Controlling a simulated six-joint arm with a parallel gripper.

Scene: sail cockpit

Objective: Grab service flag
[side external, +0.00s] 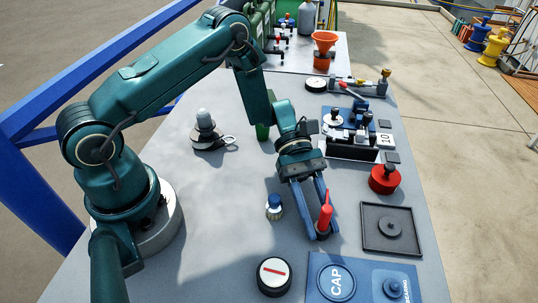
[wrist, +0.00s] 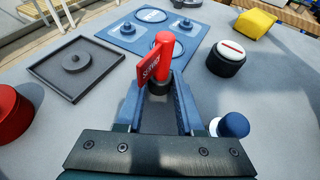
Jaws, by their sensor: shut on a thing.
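The service flag (side external: 325,211) is a small red post with a red tab, standing upright on the grey worktop. In the wrist view the flag (wrist: 165,46) shows white lettering on its tab, and a dark round base shows below it. My gripper (side external: 322,232) reaches down from above, with its blue fingers on either side of the flag's lower part. In the wrist view my gripper (wrist: 160,90) is shut on the flag near its dark base. The fingers hide part of the base, and I cannot tell whether it touches the worktop.
A blue-capped knob (side external: 274,207) stands close left of my gripper. A black round piece with a red bar (side external: 274,276) and a blue CAP panel (side external: 318,292) lie in front. A black square tray (side external: 370,240) and a red knob (side external: 384,179) are to the right.

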